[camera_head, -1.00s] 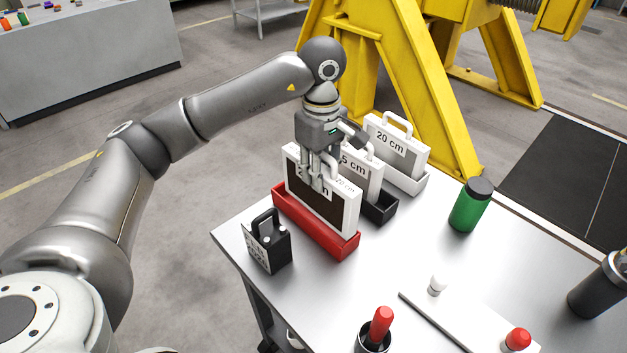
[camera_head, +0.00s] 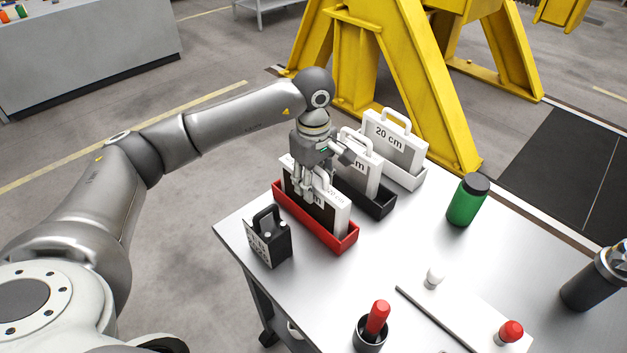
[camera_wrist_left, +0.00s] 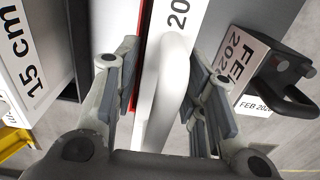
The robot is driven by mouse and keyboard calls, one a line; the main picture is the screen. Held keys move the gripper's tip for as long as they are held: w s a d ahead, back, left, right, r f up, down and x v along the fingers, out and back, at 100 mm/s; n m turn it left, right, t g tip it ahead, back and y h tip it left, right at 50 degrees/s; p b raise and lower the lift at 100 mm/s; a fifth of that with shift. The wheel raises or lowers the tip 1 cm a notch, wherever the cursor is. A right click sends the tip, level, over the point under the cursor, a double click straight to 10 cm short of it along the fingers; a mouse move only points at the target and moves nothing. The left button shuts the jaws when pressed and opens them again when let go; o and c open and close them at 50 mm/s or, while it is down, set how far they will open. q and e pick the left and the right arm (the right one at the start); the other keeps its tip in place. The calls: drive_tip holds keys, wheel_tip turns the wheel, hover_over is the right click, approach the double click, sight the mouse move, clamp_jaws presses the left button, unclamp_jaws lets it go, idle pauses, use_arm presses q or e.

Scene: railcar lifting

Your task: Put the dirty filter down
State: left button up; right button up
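The dirty filter (camera_head: 328,218), a dark panel in a white frame with a white handle, stands upright in the red tray (camera_head: 318,236). My left gripper (camera_head: 306,190) is above it, pointing down, with its fingers around the handle. In the left wrist view, the white handle (camera_wrist_left: 174,85) lies between the two fingers (camera_wrist_left: 168,90), with gaps visible beside it, so the gripper looks open. The gripper hides part of the filter's face and label. My right gripper is not in view.
Behind stand a 15 cm filter (camera_head: 362,168) in a black tray (camera_head: 378,208) and a 20 cm filter (camera_head: 392,142) in a white tray (camera_head: 412,183). A black dated block (camera_head: 268,242) is close in front. A green jar (camera_head: 468,202) stands right; the table (camera_head: 410,250) between is clear.

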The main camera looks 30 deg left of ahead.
use_arm(q)
drive_tip(key=shift+o, duration=0.2)
drive_tip(key=shift+r, duration=0.2)
wheel_tip(320, 180, up, 11)
drive_tip(key=shift+f+b, duration=0.15)
drive_tip(key=shift+b, duration=1)
drive_tip(key=shift+r, duration=0.55)
